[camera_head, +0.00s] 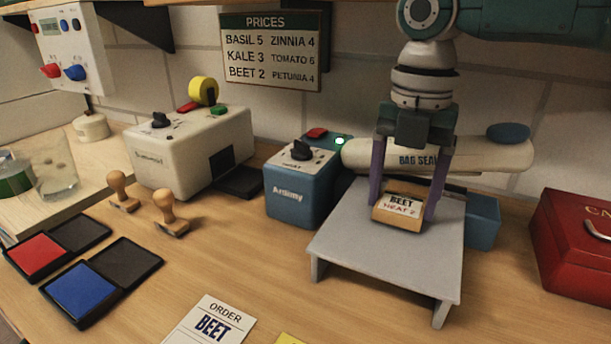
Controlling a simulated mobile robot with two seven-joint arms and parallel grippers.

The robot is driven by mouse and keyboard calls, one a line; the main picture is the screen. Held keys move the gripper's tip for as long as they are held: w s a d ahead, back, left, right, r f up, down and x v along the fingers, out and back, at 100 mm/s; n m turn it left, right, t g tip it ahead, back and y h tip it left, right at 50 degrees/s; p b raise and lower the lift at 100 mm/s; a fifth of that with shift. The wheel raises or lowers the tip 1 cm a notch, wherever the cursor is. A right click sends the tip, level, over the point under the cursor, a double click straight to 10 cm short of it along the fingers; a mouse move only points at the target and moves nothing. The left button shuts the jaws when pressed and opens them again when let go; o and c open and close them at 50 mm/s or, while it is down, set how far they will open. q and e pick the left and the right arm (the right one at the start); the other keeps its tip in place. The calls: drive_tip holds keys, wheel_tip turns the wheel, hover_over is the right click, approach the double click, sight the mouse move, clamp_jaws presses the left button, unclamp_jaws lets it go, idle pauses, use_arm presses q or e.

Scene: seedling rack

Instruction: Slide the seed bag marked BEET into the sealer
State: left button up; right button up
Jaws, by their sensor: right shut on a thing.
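The seed bag (399,212) is small and brown, with a white label reading BEET and a second line that looks like HEAT 2. My right gripper (403,205) comes down from above and is shut on the bag, one purple finger on each side. The bag is over the grey stand (350,235), in front of the sealer; I cannot tell whether it touches the stand. The sealer has a long cream arm (480,155) marked BAG SEAL and a blue control box (297,200) with a dial and a lit green lamp. The gripper hides part of the sealer's mouth. My left gripper is out of view.
A cream machine (185,160) stands left of the sealer. Two wooden stamps (165,205), a red ink pad (36,254) and a blue one (82,290) lie left. An order card (210,325) reading BEET is in front. A red box (575,250) stands right.

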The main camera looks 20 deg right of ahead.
drive_tip(key=shift+w+d, duration=0.15)
drive_tip(key=shift+d, duration=0.05)
drive_tip(key=o, duration=1.2)
drive_tip(key=shift+o, duration=0.2)
